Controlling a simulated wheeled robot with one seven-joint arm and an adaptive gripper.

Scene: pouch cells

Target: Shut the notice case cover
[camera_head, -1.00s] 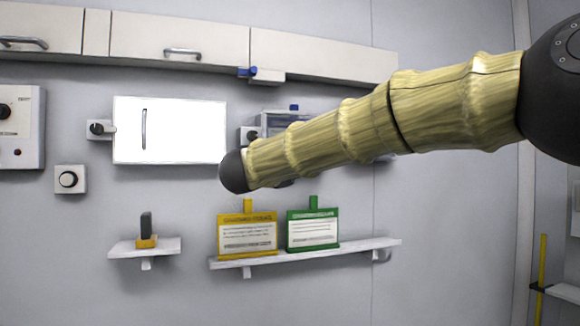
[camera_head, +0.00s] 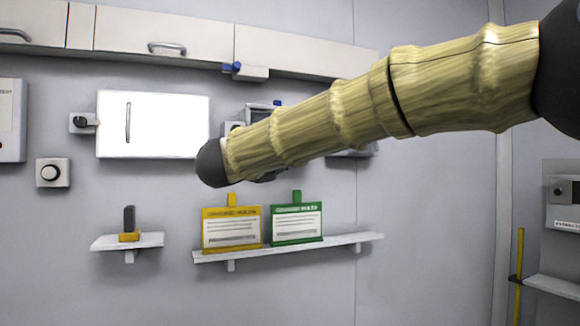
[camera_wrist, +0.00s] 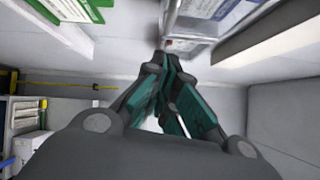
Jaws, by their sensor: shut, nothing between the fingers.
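A bright white flat panel (camera_head: 165,135) with a dark vertical handle (camera_head: 128,122) near its left edge is on the wall at left in the head view. It may be the notice case cover; I cannot tell its hinge or angle. To its right, a grey clear-fronted case (camera_head: 262,112) is largely hidden behind my arm. In the wrist view, a clear case-like body with white notices (camera_wrist: 205,12) is beyond the fingers. My gripper (camera_wrist: 172,62) is shut and empty, close below that body; contact is unclear. The arm hides the gripper in the head view.
A shelf (camera_head: 340,241) below holds a yellow sign (camera_head: 232,230) and a green sign (camera_head: 297,224). A small shelf (camera_head: 98,243) holds a dark block in a yellow base (camera_head: 129,224). A knob box (camera_head: 53,172) is at left. Cabinets (camera_head: 290,52) run above.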

